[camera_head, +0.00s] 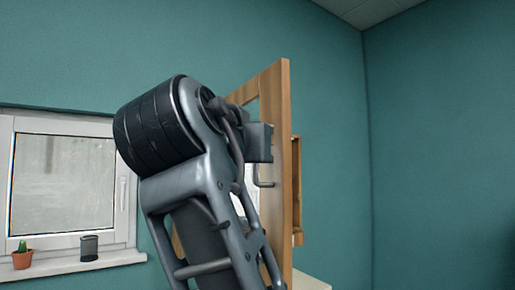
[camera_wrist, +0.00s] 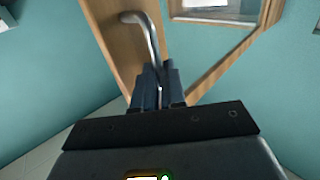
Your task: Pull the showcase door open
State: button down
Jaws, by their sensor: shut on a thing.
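The showcase door (camera_head: 286,150) has a wooden frame around a glass pane. In the head view it shows at a steep angle, standing out from a wooden part of the showcase (camera_head: 297,205) just behind it. A grey metal handle (camera_wrist: 150,30) is fixed to the door's frame; in the head view a bent metal piece (camera_head: 265,183) shows beside the door. My gripper (camera_wrist: 158,72) is shut on the handle's free end, which runs down between the dark fingers. In the head view my arm covers much of the door, and the fingertips are hard to make out.
A white window (camera_head: 65,185) is at left. Its sill (camera_head: 90,263) holds a potted cactus (camera_head: 22,256) and a dark cup (camera_head: 89,247). A pale surface (camera_head: 312,283) lies below the showcase. The teal wall at right is bare.

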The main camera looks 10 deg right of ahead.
jog(key=shift+w+a, duration=0.1)
jog(key=shift+w, duration=0.05)
jog(key=c, duration=1.4)
grip_release()
jog(key=shift+w+f, duration=0.15)
jog(key=shift+w, duration=0.05)
jog(key=shift+o, duration=1)
jog(key=shift+s, duration=0.1)
jog(key=b+v, duration=0.2)
jog(key=v, duration=0.5)
jog(key=shift+s, duration=0.35)
jog(key=shift+a, duration=0.15)
